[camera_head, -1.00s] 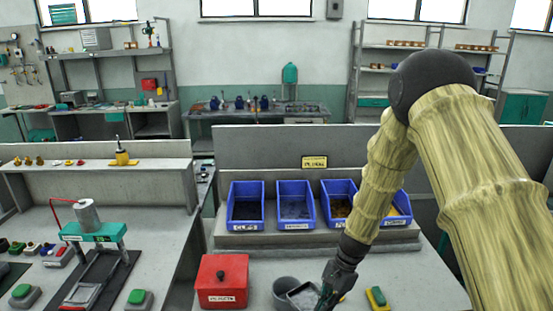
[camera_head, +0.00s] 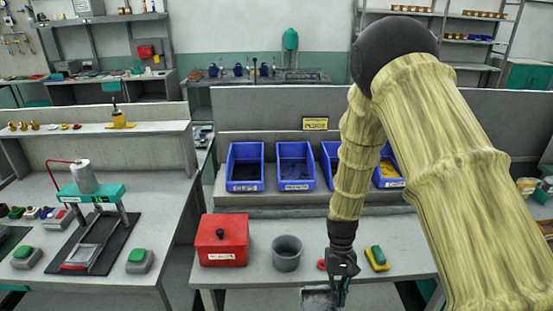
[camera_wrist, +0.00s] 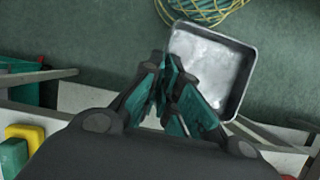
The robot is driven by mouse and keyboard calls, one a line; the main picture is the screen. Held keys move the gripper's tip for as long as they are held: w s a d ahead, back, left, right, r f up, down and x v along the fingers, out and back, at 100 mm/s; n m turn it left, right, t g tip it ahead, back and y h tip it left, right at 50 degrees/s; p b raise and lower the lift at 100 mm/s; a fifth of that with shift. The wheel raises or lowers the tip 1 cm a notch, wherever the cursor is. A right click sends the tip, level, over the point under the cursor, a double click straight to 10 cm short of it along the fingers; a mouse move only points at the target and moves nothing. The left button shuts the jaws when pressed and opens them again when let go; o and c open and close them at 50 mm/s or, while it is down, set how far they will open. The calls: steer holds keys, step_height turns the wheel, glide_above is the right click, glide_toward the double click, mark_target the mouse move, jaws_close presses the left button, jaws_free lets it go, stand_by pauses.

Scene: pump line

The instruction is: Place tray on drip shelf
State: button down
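The grey metal tray (camera_head: 316,298) is at the bottom of the head view, by the front edge of the middle bench. It also shows in the wrist view (camera_wrist: 213,65), open side up, with green floor around it. My gripper (camera_head: 341,290) is at the tray's right side in the head view. In the wrist view its fingers (camera_wrist: 170,75) are closed together on the tray's near-left wall. The tray looks empty and is held out past the bench edge. I cannot tell for sure which surface is the drip shelf.
A red box (camera_head: 222,242), a grey cup (camera_head: 287,253) and a green-yellow button (camera_head: 377,258) stand on the middle bench (camera_head: 265,277). Blue bins (camera_head: 245,167) stand behind. A fixture with a green bridge (camera_head: 92,193) is on the left bench. A yellow wire basket (camera_wrist: 205,10) lies below.

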step_height(320, 180, down, 5)
steer(key=b, duration=0.3)
steer(key=shift+b, duration=0.35)
steer(key=shift+r, duration=0.1)
steer(key=shift+a, duration=0.1)
